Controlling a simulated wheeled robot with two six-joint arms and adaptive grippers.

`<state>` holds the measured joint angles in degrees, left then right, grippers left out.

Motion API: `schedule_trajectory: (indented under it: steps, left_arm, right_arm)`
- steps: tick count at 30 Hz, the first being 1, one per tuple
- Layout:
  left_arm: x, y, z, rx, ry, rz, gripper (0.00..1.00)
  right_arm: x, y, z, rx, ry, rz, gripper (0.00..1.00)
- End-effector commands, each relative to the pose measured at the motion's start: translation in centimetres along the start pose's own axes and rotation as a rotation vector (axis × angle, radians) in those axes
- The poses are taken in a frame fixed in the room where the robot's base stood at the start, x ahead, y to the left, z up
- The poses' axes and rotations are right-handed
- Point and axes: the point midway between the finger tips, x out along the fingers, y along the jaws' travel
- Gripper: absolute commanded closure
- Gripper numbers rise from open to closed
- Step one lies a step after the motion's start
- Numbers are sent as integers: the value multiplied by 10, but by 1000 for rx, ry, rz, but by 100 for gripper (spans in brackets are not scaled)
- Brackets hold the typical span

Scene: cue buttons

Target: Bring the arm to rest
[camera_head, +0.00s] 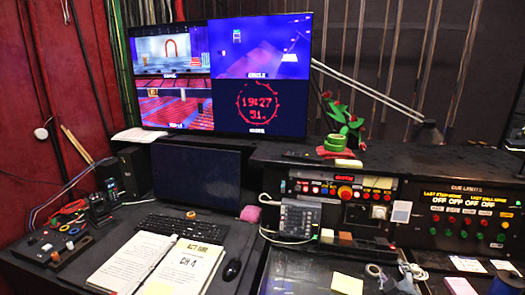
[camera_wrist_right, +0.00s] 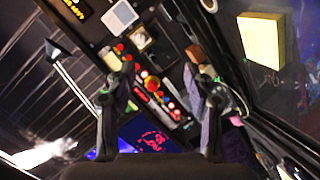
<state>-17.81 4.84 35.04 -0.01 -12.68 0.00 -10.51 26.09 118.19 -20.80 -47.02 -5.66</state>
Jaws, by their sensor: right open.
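The cue lights panel (camera_head: 466,213) is to the right. My left gripper is not in view.
An open script binder (camera_head: 160,262), keyboard (camera_head: 186,225) and mouse (camera_head: 232,269) lie on the left desk. A grey keypad phone (camera_head: 299,217) stands by the console. Yellow note sheets (camera_head: 347,284) lie near the gripper. A desk lamp (camera_head: 428,132) and monitors (camera_head: 262,75) stand behind.

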Motion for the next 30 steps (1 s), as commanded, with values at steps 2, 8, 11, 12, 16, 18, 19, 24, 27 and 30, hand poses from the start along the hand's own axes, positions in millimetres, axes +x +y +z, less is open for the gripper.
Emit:
schedule_trajectory:
  steps: [2, 8, 11, 12, 16, 18, 19, 24, 27, 30]
  left_arm:
    - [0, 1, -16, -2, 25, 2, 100]
    - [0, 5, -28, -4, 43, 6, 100]
    - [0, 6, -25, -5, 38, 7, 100]
    - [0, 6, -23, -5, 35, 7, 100]
    - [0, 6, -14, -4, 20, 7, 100]
    - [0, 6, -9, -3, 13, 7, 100]
    - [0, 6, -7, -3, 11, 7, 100]
    - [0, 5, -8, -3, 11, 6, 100]
    - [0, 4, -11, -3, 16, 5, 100]
    - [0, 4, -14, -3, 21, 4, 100]
  right_arm:
    - [-8, -13, 8, 35, -37, -34, 47]
    - [-37, -49, 30, 134, -151, -139, 47]
    - [-56, -69, 41, 190, -220, -202, 47]
    - [-64, -78, 46, 212, -249, -230, 47]
    - [-94, -104, 60, 279, -346, -318, 47]
    - [-112, -117, 67, 313, -398, -366, 47]
    - [-120, -122, 69, 327, -421, -388, 47]
    - [-167, -150, 82, 403, -550, -509, 47]
    - [-196, -164, 86, 441, -624, -579, 47]
    - [-227, -175, 90, 476, -700, -650, 47]
